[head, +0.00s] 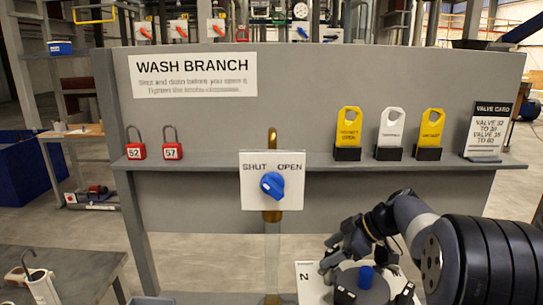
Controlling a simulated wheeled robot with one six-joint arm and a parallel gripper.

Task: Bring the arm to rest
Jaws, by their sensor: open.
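My arm reaches in from the lower right. My gripper (329,268) points down beside a grey round lid (362,283) with a blue knob (366,276) on top. The gripper is open, and I see nothing held in it. Several dark knobs (345,296) sit around the lid's edge. The gripper is close to the lid's left rear side; I cannot tell whether it touches. The lid's lower part is cut off by the picture's bottom edge.
A grey panel with a shelf (220,163) stands ahead. It carries red padlocks (136,150), yellow and white tags (392,128), and a valve card (487,130). A grey table (75,270) stands at lower left.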

